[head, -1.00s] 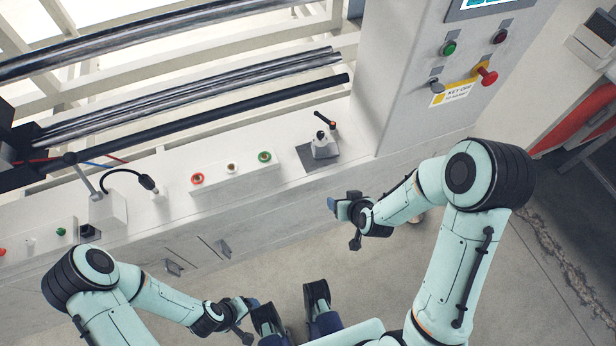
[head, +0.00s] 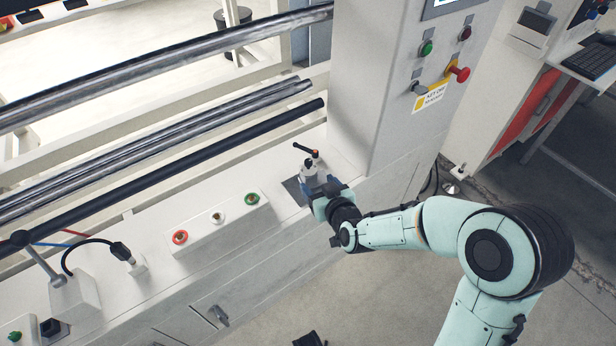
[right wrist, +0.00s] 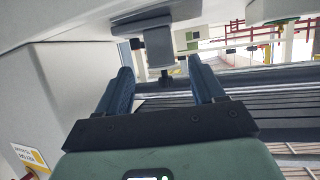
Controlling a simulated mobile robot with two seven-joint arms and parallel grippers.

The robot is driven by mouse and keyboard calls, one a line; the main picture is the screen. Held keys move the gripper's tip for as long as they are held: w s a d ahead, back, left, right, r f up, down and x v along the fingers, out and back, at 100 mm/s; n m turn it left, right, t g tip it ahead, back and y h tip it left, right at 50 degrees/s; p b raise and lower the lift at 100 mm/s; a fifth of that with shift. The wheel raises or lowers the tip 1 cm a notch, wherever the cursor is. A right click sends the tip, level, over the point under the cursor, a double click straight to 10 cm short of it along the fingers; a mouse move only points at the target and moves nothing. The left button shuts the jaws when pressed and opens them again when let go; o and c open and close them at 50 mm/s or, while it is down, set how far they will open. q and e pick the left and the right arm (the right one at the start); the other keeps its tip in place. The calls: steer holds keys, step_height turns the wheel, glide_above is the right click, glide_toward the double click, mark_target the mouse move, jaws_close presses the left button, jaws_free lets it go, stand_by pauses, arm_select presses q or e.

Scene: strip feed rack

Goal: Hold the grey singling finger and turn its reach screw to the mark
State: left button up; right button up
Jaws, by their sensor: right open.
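A small grey upright unit (head: 309,171) stands on a dark plate (head: 293,190) at the right end of the white ledge. It carries a black lever and a red-tipped part on top. I take it for the singling finger's mount; its screw and mark are too small to tell. My right gripper (head: 319,187) is open right in front of it and hides its lower part. In the right wrist view, a grey block (right wrist: 159,46) with a dark stub below shows beyond and between the open blue fingers (right wrist: 160,70). Contact is not visible. My left gripper is out of view.
A control cabinet (head: 385,110) with a red knob rises just right of the unit. Long rollers (head: 160,140) run behind.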

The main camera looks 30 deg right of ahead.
mark_target(306, 172)
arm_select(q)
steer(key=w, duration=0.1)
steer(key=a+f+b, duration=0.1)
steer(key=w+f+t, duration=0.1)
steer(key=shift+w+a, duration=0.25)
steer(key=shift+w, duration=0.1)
arm_select(e)
steer(key=x, duration=0.9)
steer(key=shift+w+f, duration=0.15)
steer(key=shift+w, duration=0.15)
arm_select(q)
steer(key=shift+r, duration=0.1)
arm_select(e)
steer(key=c, duration=1.1)
steer(key=shift+c, duration=0.2)
steer(key=o, duration=1.2)
steer(key=shift+s, duration=0.1)
steer(key=v, duration=1.2)
